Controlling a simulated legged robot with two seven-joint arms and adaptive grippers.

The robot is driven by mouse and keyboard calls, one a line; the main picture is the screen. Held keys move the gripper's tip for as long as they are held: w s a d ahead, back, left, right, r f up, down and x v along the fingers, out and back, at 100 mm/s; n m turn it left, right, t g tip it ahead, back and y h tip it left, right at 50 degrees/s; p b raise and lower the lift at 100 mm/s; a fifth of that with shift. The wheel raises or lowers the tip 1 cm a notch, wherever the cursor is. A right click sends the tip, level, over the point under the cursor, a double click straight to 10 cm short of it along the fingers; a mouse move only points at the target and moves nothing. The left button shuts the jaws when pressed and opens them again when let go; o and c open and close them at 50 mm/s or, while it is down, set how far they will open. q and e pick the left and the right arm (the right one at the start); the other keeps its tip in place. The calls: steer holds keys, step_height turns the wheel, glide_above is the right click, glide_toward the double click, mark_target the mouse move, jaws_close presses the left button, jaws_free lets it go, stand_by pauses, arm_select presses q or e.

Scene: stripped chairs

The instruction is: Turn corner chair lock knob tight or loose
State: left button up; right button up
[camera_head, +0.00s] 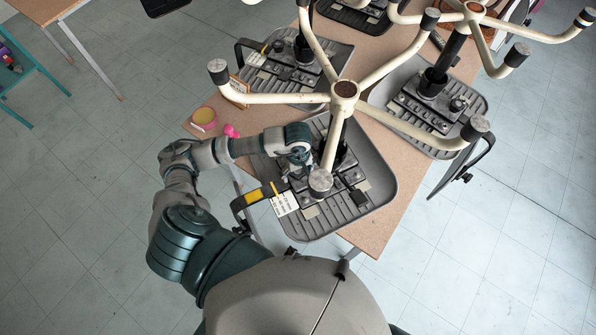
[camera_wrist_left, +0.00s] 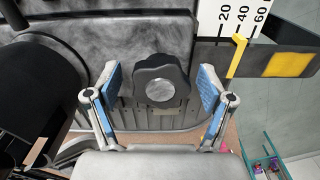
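The nearest upturned chair (camera_head: 378,190) lies on the table with its dark grey underside up and its cream five-leg base (camera_head: 344,90) above. In the left wrist view a black lobed lock knob (camera_wrist_left: 161,80) with a grey round centre stands on the chair's underside. My left gripper (camera_head: 302,172) is over the left part of this underside. In the left wrist view the gripper (camera_wrist_left: 160,95) is open, with one blue-padded finger on each side of the knob and a gap to both. The gripper hides the knob in the head view. My right gripper is not in view.
A scale label (camera_head: 285,203) and a yellow-marked armrest (camera_head: 252,196) are at the seat's left edge. More upturned chairs (camera_head: 435,105) crowd the brown table (camera_head: 385,225). A yellow-topped pink tub (camera_head: 204,117) sits at the table's left edge. Chair legs overhang the arm.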

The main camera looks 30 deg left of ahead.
arm_select(q)
steer(key=shift+o, duration=0.2)
steer(key=shift+a, duration=0.1)
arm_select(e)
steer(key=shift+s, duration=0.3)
arm_select(q)
steer(key=shift+r, duration=0.15)
steer(key=shift+r+p, duration=1.75)
steer(key=shift+r, duration=1.2)
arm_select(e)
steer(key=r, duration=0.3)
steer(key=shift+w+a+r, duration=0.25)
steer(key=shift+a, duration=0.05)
arm_select(q)
steer(key=shift+f, duration=0.1)
